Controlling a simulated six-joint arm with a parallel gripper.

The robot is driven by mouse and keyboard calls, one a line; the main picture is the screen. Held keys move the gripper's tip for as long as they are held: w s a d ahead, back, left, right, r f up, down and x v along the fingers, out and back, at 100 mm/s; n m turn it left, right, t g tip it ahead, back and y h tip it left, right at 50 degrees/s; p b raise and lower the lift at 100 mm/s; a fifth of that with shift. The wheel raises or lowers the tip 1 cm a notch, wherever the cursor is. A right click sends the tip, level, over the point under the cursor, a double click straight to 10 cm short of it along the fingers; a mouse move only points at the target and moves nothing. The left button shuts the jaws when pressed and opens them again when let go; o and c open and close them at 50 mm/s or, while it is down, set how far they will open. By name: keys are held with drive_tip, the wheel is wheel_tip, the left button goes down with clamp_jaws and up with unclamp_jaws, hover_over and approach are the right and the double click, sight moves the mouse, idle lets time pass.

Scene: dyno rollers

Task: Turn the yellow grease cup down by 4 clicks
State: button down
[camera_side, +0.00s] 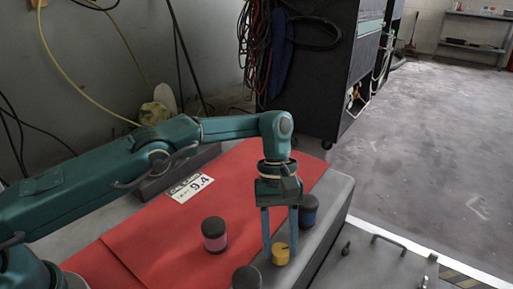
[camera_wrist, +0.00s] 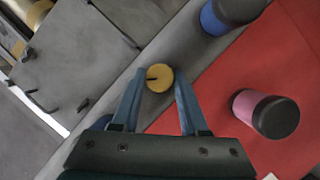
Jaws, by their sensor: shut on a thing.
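The yellow grease cup (camera_side: 281,256) stands on the grey edge strip beside the red surface. In the wrist view its round yellow top (camera_wrist: 160,78) shows a short dark mark near its left side. My gripper (camera_side: 281,250) points straight down, with its two long blue fingers on either side of the yellow cup. In the wrist view the fingertips (camera_wrist: 158,80) close against the cup's sides. My gripper is shut on the yellow cup. The cup's lower part is hidden in the wrist view.
A pink cup with a dark lid (camera_side: 214,235) stands on the red surface (camera_side: 150,225), left of my gripper. A blue cup with a dark lid (camera_side: 308,211) stands behind it. Another dark-topped cup (camera_side: 246,278) is in front.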

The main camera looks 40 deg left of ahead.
drive_tip(key=shift+f, duration=0.1)
drive_tip(key=shift+c, duration=2.2)
unclamp_jaws()
drive_tip(key=shift+n, duration=0.5)
